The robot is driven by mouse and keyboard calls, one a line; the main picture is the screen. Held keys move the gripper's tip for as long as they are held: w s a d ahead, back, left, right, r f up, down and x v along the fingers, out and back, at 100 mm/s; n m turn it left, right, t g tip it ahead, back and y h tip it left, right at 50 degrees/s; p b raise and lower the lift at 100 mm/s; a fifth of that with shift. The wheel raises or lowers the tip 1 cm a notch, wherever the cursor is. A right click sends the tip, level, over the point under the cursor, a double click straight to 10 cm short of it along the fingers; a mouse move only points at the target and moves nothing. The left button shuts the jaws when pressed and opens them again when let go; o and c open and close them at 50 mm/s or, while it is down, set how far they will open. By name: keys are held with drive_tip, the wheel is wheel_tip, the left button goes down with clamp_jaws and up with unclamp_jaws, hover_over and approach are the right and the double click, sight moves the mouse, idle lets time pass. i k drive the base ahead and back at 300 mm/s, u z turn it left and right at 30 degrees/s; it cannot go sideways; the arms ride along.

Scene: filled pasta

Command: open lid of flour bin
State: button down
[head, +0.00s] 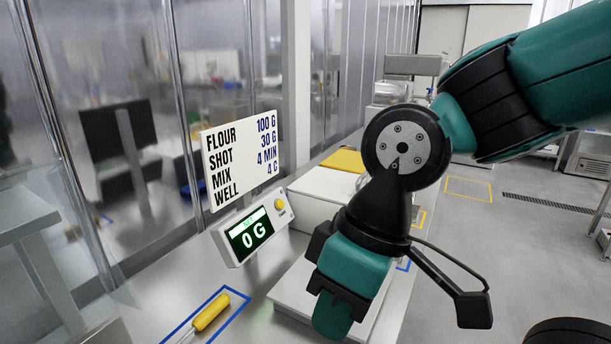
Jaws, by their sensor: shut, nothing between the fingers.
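A white box (318,190) stands on the bench behind the scale; it may be the flour bin, and its top looks closed. A yellow flat piece (345,160) shows at its far side; I cannot tell whether it belongs to the box. My gripper (335,312) hangs down in front of the box, over the scale's white platform, and covers part of the box's right side. The gripper is shut, with nothing seen in it. The exact fingertips are hard to make out, and I cannot tell any contact.
A scale display (250,234) reads 0 G, with a white platform (288,290) beside it. A recipe sign (238,160) stands behind. A yellow-handled tool (211,313) lies inside a blue outline at the front left. Transparent panels line the left side.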

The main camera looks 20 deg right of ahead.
sight(327, 185)
drive_tip(key=z, duration=0.55)
drive_tip(key=k, duration=0.4)
drive_tip(key=z, duration=1.2)
drive_tip(key=i, duration=1.3)
drive_tip(key=u, duration=0.65)
